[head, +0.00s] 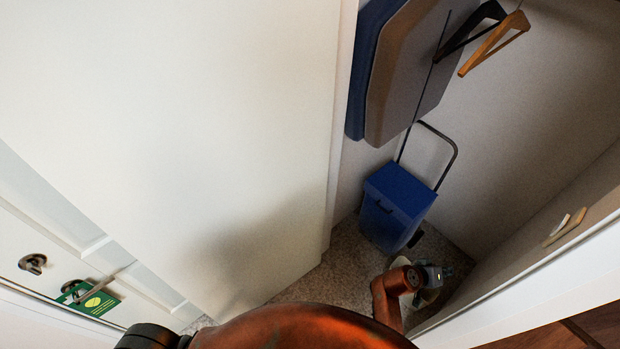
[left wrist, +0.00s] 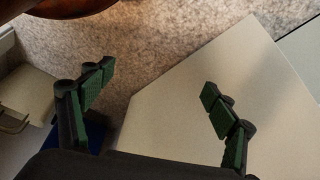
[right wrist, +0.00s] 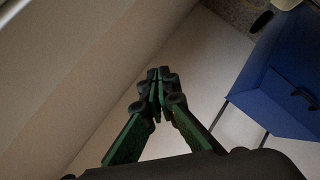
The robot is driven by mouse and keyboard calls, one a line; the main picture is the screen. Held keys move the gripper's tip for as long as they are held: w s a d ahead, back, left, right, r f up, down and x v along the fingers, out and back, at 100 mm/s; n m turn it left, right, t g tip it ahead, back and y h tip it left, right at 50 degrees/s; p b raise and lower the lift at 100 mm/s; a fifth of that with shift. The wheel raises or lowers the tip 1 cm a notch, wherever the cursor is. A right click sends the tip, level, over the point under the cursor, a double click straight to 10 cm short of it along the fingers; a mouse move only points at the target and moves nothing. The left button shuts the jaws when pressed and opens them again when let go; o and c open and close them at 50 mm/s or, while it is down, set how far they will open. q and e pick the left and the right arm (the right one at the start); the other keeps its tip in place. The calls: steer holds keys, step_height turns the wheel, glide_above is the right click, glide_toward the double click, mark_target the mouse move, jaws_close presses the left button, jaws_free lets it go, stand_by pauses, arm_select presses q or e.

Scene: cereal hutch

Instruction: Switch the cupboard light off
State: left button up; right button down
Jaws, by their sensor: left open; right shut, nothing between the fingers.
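The light switch (head: 565,227), a tan plate with a pale rocker, is on the cupboard's right side wall in the head view. Whether its rocker is pressed is too small to tell. My right gripper (head: 446,275) is low in the cupboard, left of and below the switch in the picture and apart from it. In the right wrist view my right gripper (right wrist: 160,80) is shut and empty, with a plain wall behind it; the switch does not show there. My left gripper (left wrist: 155,85) is open and empty in the left wrist view, above the floor and a pale panel.
A blue box (head: 397,204) with a dark handle frame stands at the cupboard's back. A grey-brown padded board (head: 405,75) and hangers (head: 495,42) are above it. A large white panel (head: 170,130) fills the left; a green tag (head: 96,299) hangs at lower left.

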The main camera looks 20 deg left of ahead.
mark_target(559, 225)
arm_select(q)
steer(key=s+a+r+g+y+p, duration=0.1)
steer(key=s+a+r+g+p, duration=0.2)
steer(key=s+r+p, duration=0.9)
steer(key=s+a+p, duration=0.1)
steer(key=s+p, duration=0.1)
steer(key=p, duration=0.4)
steer(key=shift+s+a, duration=0.25)
steer(key=shift+a, duration=0.15)
arm_select(e)
steer(key=a+r+m+h, duration=0.1)
steer(key=r+m+h, duration=0.1)
steer(key=r, duration=1.2)
steer(key=w+a+r+m+g+h, duration=0.1)
steer(key=r+h, duration=0.3)
steer(key=r, duration=1.1)
steer(key=a+r+m+g+h, duration=0.1)
steer(key=a+r+m+h, duration=0.1)
steer(key=r, duration=1.3)
steer(key=shift+w+a+m+h, duration=0.2)
steer(key=shift+w+m+h, duration=0.15)
steer(key=shift+m+h, duration=0.05)
steer(key=shift+r, duration=0.15)
